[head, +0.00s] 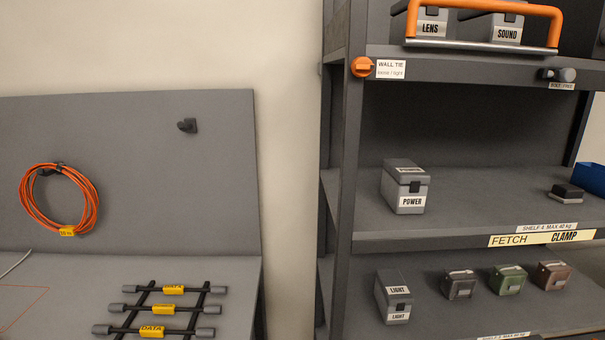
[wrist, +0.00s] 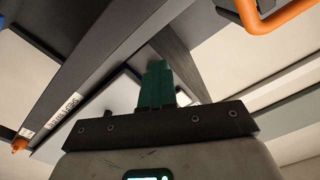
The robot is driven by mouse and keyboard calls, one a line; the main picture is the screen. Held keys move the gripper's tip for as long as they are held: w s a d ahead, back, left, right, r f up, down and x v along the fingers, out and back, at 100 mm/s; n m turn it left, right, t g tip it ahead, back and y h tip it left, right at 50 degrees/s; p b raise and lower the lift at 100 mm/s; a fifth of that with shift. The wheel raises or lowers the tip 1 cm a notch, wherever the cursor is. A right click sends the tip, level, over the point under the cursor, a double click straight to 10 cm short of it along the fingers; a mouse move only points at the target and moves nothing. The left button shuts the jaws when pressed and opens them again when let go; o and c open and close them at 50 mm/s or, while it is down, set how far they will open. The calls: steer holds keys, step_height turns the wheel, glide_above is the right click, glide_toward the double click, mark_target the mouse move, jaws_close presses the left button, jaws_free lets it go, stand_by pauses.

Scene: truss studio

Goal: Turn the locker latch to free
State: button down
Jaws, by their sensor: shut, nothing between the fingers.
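No part in view is plainly marked as the locker latch. In the head view, a dark knob with a grey round end (head: 558,74) sits on the upper shelf edge at the right. A small label (head: 561,86) is below it, too small to read surely. An orange knob (head: 361,67) is on the rack's left post, beside a label reading WALL TIE (head: 390,69). My gripper (wrist: 157,68) shows only in the wrist view, with its green fingers together and nothing between them. No contact with either knob shows.
A grey rack holds a POWER case (head: 405,188), a LIGHT case (head: 394,297) and small boxes (head: 508,280). An orange rail (head: 484,8) edges the top shelf.

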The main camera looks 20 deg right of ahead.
steer(key=s, duration=0.2)
steer(key=s+f+b, duration=0.1)
steer(key=s, duration=0.2)
steer(key=shift+s+f, duration=0.2)
steer(key=shift+w, duration=0.1)
